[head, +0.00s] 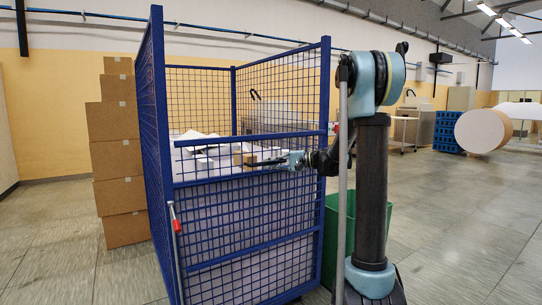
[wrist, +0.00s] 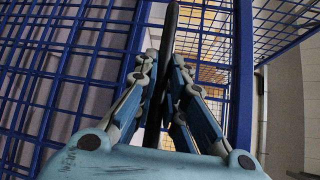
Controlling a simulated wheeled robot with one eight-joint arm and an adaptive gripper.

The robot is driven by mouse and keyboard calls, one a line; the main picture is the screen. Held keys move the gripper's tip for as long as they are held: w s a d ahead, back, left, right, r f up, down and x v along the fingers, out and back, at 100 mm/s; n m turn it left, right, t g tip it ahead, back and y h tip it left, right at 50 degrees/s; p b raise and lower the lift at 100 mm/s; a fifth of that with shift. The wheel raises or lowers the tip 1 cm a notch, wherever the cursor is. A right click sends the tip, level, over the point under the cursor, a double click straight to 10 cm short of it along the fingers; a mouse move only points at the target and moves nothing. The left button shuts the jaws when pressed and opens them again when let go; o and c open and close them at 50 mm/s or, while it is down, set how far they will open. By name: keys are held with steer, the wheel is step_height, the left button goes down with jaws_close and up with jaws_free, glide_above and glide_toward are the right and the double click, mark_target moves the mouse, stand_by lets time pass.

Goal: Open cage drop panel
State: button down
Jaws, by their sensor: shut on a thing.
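The blue mesh cage (head: 157,110) stands upright in the head view. Its front drop panel (head: 250,215) is upright and fills the lower part of the front, with an open gap above its top rail. My gripper (head: 285,161) is at the right end of that rail, against the front. In the wrist view my gripper (wrist: 168,75) has its fingers closed around a dark narrow bar (wrist: 171,22), which runs between them.
White paper and small boxes lie inside the cage. Stacked cardboard boxes (head: 117,165) stand left of it. A green bin (head: 373,232) is behind my arm. A large paper roll (head: 482,131) and blue crates (head: 447,131) are at right. The floor at right is clear.

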steer(key=shift+f, duration=0.7)
steer(key=c, duration=1.7)
jaws_free()
steer(key=shift+o, duration=0.2)
steer(key=v, duration=1.2)
